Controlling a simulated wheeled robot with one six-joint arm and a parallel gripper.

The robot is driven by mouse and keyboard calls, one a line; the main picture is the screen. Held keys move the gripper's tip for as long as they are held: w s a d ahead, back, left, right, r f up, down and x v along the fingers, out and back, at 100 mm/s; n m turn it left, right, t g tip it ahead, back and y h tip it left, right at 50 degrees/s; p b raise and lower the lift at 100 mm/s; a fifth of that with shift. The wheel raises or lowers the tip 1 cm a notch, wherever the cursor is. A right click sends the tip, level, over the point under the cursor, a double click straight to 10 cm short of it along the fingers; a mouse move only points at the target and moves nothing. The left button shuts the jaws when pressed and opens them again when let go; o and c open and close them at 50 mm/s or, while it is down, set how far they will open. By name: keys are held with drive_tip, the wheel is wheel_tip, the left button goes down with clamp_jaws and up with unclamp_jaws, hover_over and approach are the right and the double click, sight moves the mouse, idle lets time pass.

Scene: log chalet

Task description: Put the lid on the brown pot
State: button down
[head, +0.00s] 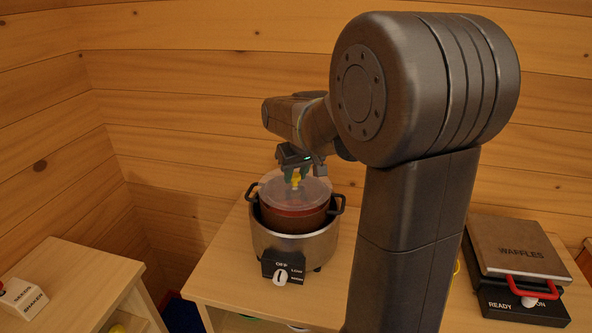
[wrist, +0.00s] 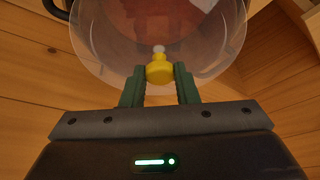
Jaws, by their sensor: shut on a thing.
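The brown pot (head: 288,222) sits inside a silver cooker (head: 292,250) with black side handles. A clear round lid (head: 270,190) is over the pot's mouth, roughly level and lined up with it. I cannot tell if it touches the rim. My gripper (head: 295,176) is above the lid, its green fingers shut on the lid's yellow knob. In the wrist view my gripper (wrist: 160,88) has the yellow knob (wrist: 160,72) between its fingers. The clear lid (wrist: 100,50) spreads beyond, with reddish brown showing through it.
The cooker stands on a light wooden counter (head: 222,270) with a dial on its front. A waffle maker (head: 515,250) with a red handle is at the right. Log walls close off the back.

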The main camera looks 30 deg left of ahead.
drive_tip(key=shift+f, duration=0.55)
drive_tip(key=shift+f+b, duration=0.3)
drive_tip(key=shift+b, duration=0.1)
drive_tip(key=c, duration=0.6)
unclamp_jaws()
drive_tip(key=shift+o, duration=0.2)
drive_tip(key=shift+r+p, duration=2.7)
drive_tip(key=shift+r, duration=0.85)
drive_tip(key=shift+f, duration=0.15)
